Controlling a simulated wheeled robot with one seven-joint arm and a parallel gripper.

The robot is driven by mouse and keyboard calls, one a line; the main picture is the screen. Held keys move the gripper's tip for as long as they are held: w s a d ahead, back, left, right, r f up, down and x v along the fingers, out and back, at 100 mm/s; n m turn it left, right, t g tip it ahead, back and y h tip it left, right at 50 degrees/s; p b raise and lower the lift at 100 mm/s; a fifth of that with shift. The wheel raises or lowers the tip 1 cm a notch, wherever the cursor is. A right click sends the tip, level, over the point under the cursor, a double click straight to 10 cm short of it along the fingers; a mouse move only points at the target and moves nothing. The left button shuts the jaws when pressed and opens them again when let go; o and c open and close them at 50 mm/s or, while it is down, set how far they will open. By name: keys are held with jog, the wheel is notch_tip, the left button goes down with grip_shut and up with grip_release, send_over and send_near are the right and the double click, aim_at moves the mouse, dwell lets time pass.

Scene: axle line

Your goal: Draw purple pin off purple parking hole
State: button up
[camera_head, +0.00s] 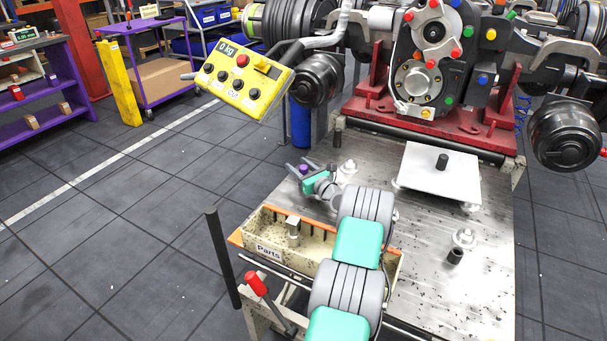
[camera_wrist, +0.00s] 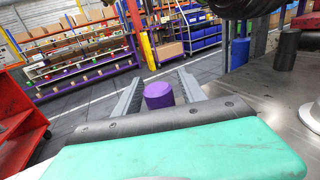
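The purple pin (camera_wrist: 159,95) stands between the two fingers of my gripper (camera_wrist: 162,77) in the wrist view, with a small gap on each side. The fingers are open and lie around it, apart from it. In the head view the pin's purple top (camera_head: 303,169) shows small at my gripper (camera_head: 298,166), over the far left corner of the metal table (camera_head: 420,240). The purple parking hole is hidden, so I cannot tell how deep the pin sits.
A white plate (camera_head: 436,177) with a black peg lies right of my gripper. A parts bin (camera_head: 267,246) is below my arm. A yellow control box (camera_head: 243,79) hangs behind to the left. The red-based axle machine (camera_head: 430,125) stands at the table's back.

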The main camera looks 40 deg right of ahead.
grip_shut()
dwell(0.3)
jog(key=shift+r, duration=0.1)
jog(key=s+a+r+p, duration=0.1)
jog(key=s+a+r, duration=0.8)
jog(key=r, duration=0.4)
jog(key=shift+a+p, duration=0.35)
jog(key=shift+a, duration=0.5)
jog(key=shift+p, duration=0.3)
